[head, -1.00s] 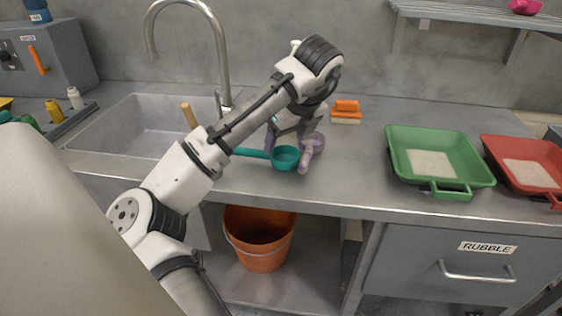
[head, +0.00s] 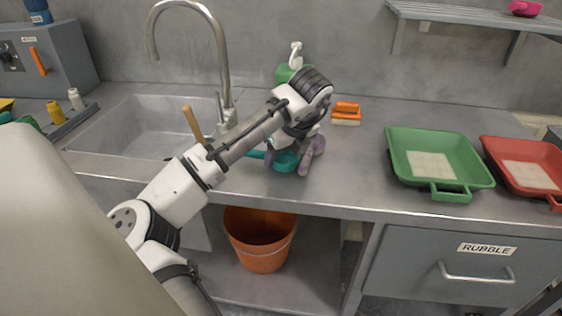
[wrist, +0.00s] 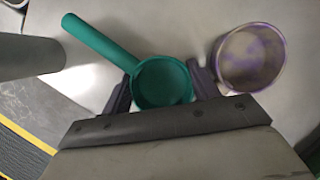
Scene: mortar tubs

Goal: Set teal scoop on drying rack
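The teal scoop (head: 285,162) lies on the steel counter right of the sink; my arm and gripper partly cover it. In the wrist view its round cup (wrist: 162,82) sits between my fingertips and its handle (wrist: 98,42) points to the upper left. My gripper (wrist: 162,88) is open, one finger on each side of the cup; I cannot tell whether they touch it. It also shows in the head view (head: 289,148), low over the counter. A slatted wall shelf (head: 470,16), which looks like the drying rack, is at the upper right.
A lavender scoop (head: 305,161) lies close to the teal one, its cup (wrist: 252,60) just right of my right finger. A pump bottle (head: 284,74) and orange brush (head: 346,112) stand behind. Green (head: 397,160) and red (head: 497,158) trays are right. A pink scoop (head: 524,9) rests on the shelf.

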